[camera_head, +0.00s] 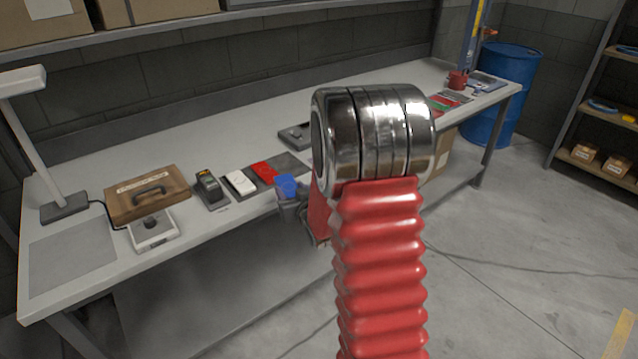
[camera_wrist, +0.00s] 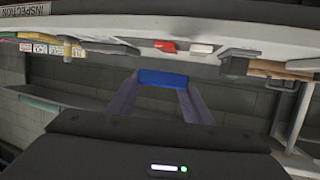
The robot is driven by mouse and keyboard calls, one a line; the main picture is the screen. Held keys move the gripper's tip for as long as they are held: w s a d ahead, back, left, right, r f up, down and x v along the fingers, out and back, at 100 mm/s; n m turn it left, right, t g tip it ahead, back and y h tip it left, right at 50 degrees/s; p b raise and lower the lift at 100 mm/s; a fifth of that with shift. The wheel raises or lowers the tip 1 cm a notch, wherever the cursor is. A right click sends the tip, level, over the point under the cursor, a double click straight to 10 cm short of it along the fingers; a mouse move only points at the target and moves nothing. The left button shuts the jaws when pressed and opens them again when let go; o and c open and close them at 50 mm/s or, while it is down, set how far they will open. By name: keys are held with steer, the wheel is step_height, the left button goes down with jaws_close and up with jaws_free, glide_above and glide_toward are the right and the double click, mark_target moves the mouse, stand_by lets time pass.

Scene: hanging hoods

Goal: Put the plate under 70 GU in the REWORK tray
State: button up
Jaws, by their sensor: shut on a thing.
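A blue plate (camera_head: 285,184) is held between the fingers of my gripper (camera_head: 289,199), at the front edge of the bench. It also shows in the wrist view (camera_wrist: 163,79), clamped between both fingertips. A red plate (camera_head: 264,172) and a white plate (camera_head: 240,182) lie on the bench left of it. They also show in the wrist view as red (camera_wrist: 165,46) and white (camera_wrist: 202,48). A dark handheld meter (camera_head: 210,188) stands beside the white plate; its reading is not legible. No tray marked REWORK can be read.
A wooden case (camera_head: 147,193), a white box with a dark round spot (camera_head: 152,230) and a lamp (camera_head: 62,207) stand at left. A dark object (camera_head: 296,136) lies behind the plates. Red and green items (camera_head: 447,103) lie far right. My arm hides part of the bench.

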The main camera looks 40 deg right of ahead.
steer(key=w+a+f+n+y, duration=0.1)
steer(key=a+f, duration=0.1)
steer(key=a, duration=1)
steer(key=w+a+f+n+y, duration=0.1)
steer(key=w+a+f+y, duration=0.1)
steer(key=a, duration=1)
steer(key=shift+a+n+y, duration=0.2)
steer(key=shift+n+y, duration=0.1)
steer(key=shift+n, duration=0.1)
steer(key=shift+a, duration=0.1)
